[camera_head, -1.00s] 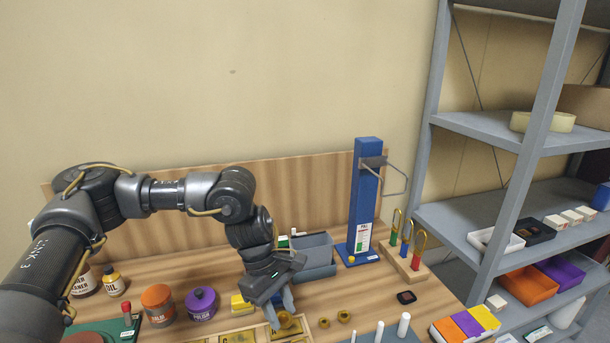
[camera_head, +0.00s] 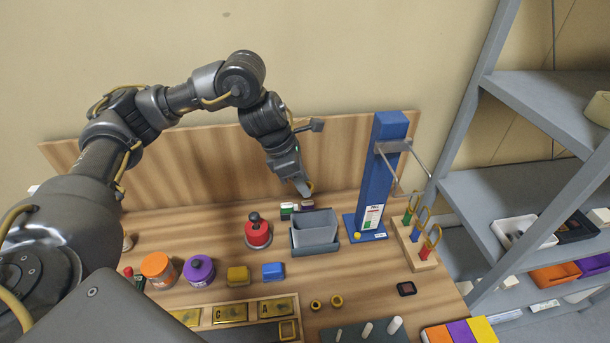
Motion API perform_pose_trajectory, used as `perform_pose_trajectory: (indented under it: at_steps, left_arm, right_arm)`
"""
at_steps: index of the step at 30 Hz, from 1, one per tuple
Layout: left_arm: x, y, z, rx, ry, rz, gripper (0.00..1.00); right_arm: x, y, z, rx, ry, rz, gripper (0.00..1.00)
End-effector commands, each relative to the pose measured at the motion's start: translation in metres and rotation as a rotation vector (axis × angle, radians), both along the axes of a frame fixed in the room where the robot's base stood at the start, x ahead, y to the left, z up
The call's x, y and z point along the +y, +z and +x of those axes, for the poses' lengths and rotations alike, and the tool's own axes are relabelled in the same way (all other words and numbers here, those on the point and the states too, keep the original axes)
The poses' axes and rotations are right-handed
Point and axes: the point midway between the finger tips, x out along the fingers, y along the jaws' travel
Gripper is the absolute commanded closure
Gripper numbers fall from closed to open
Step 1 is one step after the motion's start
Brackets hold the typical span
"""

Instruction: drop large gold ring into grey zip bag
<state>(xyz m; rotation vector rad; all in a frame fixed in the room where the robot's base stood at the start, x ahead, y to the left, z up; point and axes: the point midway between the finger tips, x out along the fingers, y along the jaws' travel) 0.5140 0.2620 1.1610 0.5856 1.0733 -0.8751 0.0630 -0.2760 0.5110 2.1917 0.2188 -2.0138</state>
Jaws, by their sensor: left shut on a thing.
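My left gripper (camera_head: 306,190) is shut on a small gold thing (camera_head: 310,186), likely the large gold ring, mostly hidden by the fingers. It holds it above and slightly behind the open grey container (camera_head: 314,232), which may be the grey zip bag. The container sits at the back of the bench near the wooden backboard, with its opening facing up. My right gripper is not in view.
A blue post (camera_head: 374,180) with a metal bracket stands right of the container. A red pot (camera_head: 258,231), a yellow block (camera_head: 238,276) and a blue block (camera_head: 273,271) stand to its left. A wooden stand (camera_head: 414,247) with coloured loops is at right.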

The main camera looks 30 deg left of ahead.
Motion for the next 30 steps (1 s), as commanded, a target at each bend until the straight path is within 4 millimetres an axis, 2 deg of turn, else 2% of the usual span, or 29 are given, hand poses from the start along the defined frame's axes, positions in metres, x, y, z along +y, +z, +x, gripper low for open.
perform_pose_trajectory:
  at_steps: [13,24,25,30]
  left_arm:
    - [-0.002,-0.051,0.001,-0.001,-0.005,-0.001,0.88]
    - [-0.003,-0.055,0.001,0.0,-0.007,0.0,0.88]
    - [-0.003,-0.055,0.001,0.0,-0.007,0.0,0.65]
    - [-0.003,-0.055,0.001,0.0,-0.007,0.0,0.42]
  right_arm:
    - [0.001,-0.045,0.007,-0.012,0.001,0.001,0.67]
    - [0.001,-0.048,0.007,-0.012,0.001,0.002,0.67]
    - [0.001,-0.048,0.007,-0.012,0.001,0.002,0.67]
    - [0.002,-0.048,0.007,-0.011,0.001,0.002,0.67]
